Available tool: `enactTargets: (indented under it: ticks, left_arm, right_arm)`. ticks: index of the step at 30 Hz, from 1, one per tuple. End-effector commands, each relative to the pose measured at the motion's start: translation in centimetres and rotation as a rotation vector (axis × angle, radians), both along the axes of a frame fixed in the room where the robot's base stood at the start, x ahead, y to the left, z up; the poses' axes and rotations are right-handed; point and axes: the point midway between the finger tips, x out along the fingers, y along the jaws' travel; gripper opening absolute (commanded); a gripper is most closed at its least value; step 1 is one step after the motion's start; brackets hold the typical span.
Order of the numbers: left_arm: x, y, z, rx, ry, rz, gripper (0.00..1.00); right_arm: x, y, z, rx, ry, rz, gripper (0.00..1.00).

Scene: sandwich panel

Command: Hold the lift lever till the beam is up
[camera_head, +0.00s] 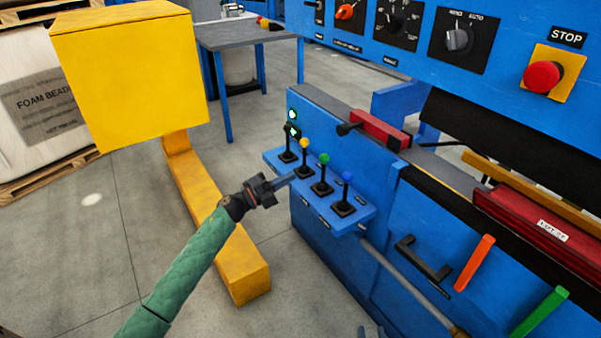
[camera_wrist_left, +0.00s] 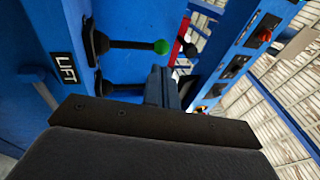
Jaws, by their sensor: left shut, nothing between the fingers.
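A row of several levers stands on a blue shelf (camera_head: 270,158) at the machine's side. The yellow-knobbed lever (camera_head: 305,144), green-knobbed lever (camera_head: 324,160) and blue-knobbed lever (camera_head: 347,178) show in the head view. The left wrist view shows a LIFT label (camera_wrist_left: 66,68) beside two lever bases and a green knob (camera_wrist_left: 162,47); which lever it names is unclear. My left gripper (camera_head: 285,182) is shut and empty, just in front of the levers; I cannot tell whether it touches one. Part of my right gripper (camera_head: 371,331) shows at the bottom edge. I cannot identify the beam for certain.
The blue control panel has a red stop button (camera_head: 541,77). A red bar (camera_head: 535,225) and orange (camera_head: 474,262) and green (camera_head: 539,311) handles are at the right.

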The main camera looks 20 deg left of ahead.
Motion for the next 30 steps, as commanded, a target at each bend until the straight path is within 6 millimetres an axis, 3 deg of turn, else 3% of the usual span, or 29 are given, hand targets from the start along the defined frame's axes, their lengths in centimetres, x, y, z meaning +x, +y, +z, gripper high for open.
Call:
enactTargets:
  ticks: [9,30]
  left_arm:
    - [-2.1,2.2,-0.8,0.001,0.000,0.000,0.00]
    - [-1.7,2.9,-0.8,-0.023,0.022,0.033,0.00]
  right_arm:
    - [0.0,0.0,0.2,0.002,-0.006,-0.001,0.36]
    - [0.0,-0.1,0.0,0.000,-0.004,-0.001,0.36]
